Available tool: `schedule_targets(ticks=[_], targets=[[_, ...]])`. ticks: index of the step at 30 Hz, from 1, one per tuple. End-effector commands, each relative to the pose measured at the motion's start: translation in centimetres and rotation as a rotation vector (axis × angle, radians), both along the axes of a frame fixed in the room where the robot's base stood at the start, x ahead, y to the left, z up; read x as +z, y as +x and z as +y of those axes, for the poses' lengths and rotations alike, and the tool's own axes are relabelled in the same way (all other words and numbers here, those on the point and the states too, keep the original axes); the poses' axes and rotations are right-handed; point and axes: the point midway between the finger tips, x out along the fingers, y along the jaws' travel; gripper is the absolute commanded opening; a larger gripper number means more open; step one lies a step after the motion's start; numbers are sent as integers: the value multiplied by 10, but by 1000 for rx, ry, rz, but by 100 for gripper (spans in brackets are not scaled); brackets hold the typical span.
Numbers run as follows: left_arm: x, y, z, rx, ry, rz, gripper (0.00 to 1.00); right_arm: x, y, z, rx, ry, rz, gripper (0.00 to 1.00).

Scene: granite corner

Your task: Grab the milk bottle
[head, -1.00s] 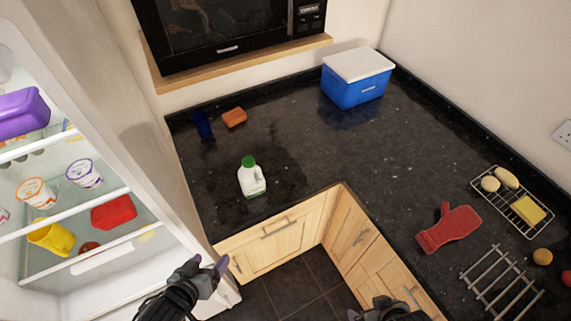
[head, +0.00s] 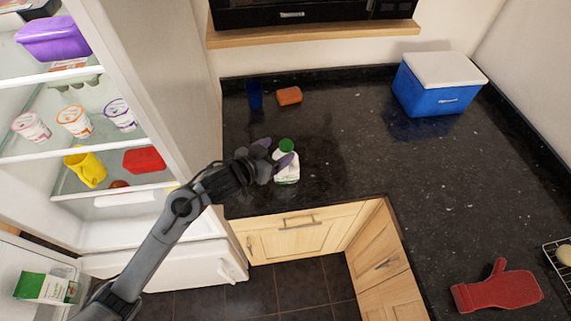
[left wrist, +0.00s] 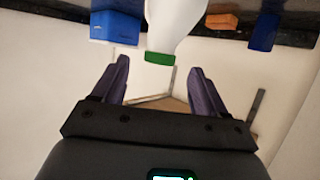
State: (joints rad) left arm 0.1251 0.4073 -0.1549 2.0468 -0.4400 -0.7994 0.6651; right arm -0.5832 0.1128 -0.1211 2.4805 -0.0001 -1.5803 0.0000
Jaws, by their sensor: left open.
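The white milk bottle (head: 288,177) with a green cap stands upright on the dark counter, near its front edge left of the corner. My left gripper (head: 273,154) is at the bottle's upper part in the head view, covering some of its left side. My right gripper is out of view.
A blue cup (head: 254,95) and an orange sponge (head: 289,96) stand behind the bottle. A blue cooler (head: 438,92) is at the back right, a red oven mitt (head: 497,289) at the front right. The open fridge (head: 170,110) is on the left. The middle counter is clear.

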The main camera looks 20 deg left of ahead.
Motion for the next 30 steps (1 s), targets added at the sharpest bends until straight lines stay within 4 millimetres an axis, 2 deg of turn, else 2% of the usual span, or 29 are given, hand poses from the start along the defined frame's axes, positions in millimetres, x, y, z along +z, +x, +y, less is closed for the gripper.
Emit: schedule_targets(ticks=[13,23,26,30], targets=[[-22,39,-12,0,-1,0,73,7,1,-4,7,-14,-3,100],[-25,44,-13,0,0,0,73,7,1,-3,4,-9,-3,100],[-25,44,-13,0,0,0,61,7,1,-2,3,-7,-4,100],[-25,44,-13,0,0,0,39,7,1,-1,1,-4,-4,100]])
